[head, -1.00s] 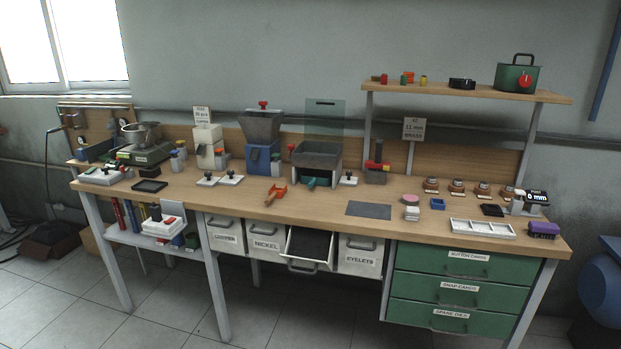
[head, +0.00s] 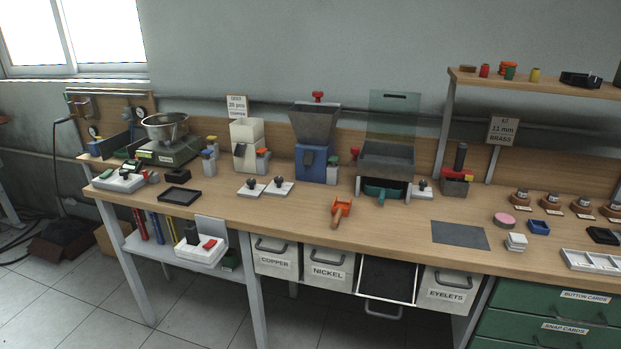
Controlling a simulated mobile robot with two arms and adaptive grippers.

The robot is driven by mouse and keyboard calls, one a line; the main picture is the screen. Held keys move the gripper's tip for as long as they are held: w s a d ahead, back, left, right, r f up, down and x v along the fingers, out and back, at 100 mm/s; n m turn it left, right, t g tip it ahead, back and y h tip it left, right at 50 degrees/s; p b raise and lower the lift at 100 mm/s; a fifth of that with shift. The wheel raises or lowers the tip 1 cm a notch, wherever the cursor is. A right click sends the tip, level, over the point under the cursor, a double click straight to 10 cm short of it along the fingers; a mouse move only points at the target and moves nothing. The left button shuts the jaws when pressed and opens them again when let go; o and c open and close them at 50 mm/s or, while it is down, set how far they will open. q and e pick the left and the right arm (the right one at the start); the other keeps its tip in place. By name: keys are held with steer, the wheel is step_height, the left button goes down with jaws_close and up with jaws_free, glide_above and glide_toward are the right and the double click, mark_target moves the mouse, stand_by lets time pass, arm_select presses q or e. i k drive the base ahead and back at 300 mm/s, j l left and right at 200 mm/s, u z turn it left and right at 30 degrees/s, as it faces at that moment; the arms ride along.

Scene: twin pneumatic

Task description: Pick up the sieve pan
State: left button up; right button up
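No thing in view is labelled as the sieve pan, and I cannot tell for certain which one it is. A grey box-shaped hopper (head: 387,158) stands on the bench right of centre, with a clear greenish panel upright behind it. A teal piece (head: 382,195) shows at its front, below the hopper; its full shape is hidden. A round metal bowl (head: 166,126) sits on a dark green scale (head: 168,150) at the left of the bench. A shallow black tray (head: 179,205) lies flat near the left front. Neither of my grippers is in view.
A blue machine with a grey hopper (head: 315,123) and a cream machine (head: 248,144) stand behind. An open drawer (head: 387,280) juts out below the bench top (head: 300,220). A grey mat (head: 460,235) lies at right.

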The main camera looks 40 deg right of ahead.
mark_target(383, 190)
steer(key=i+u, duration=0.4)
steer(key=i, duration=0.7)
steer(key=i+j+z, duration=0.15)
steer(key=i+z, duration=0.25)
steer(key=i+j+z, duration=0.25)
steer(key=i+z, duration=0.2)
